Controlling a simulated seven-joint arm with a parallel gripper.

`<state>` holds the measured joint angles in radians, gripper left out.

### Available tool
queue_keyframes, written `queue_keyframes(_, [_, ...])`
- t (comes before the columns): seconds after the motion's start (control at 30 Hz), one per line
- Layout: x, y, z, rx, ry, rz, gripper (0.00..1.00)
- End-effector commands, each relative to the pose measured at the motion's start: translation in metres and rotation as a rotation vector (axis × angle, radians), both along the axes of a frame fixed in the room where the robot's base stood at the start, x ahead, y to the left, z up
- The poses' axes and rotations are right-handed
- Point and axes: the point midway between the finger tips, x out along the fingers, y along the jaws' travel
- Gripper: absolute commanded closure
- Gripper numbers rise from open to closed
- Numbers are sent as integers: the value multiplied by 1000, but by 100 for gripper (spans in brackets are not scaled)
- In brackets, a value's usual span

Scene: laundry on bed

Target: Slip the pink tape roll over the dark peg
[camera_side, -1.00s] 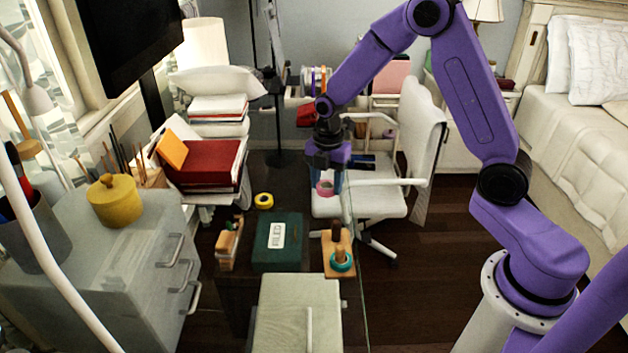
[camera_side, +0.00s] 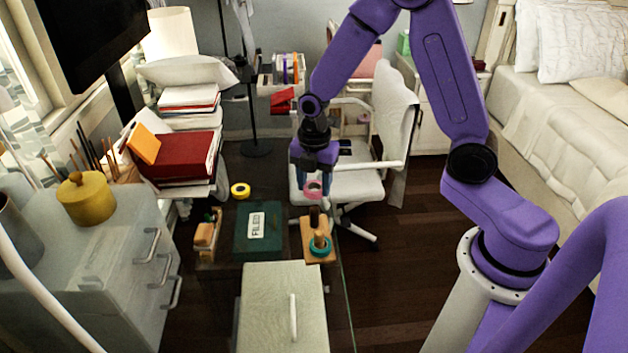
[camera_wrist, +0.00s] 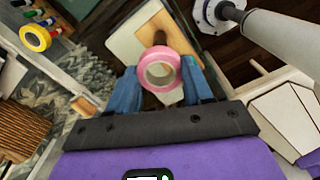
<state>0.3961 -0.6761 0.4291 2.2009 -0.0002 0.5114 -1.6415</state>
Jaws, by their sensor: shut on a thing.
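My gripper (camera_side: 314,184) is shut on the pink tape roll (camera_side: 314,190), pointing down. In the wrist view the roll (camera_wrist: 160,51) sits between the two blue fingers with its hole facing the camera. The dark peg (camera_side: 314,217) stands on a wooden base (camera_side: 309,255), just below the roll in the side view. The roll appears above the peg's top, apart from it. In the wrist view the dark peg (camera_wrist: 160,38) shows just beyond the roll's upper rim, partly hidden by it. A lighter peg with a teal ring (camera_side: 320,252) stands on the same base.
A dark green box (camera_side: 258,230) labelled FILED lies left of the base. A yellow tape roll (camera_side: 240,190) lies farther back on the desk. A wooden holder (camera_side: 207,238) stands at the left. A white chair (camera_side: 395,105) is behind my gripper.

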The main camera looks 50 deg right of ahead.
Motion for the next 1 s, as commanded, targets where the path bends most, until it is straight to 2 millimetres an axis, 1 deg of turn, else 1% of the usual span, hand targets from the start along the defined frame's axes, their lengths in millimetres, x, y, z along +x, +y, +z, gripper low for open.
queue_keyframes(1.0, [0, -1, -42, -1, 2, -1, 79])
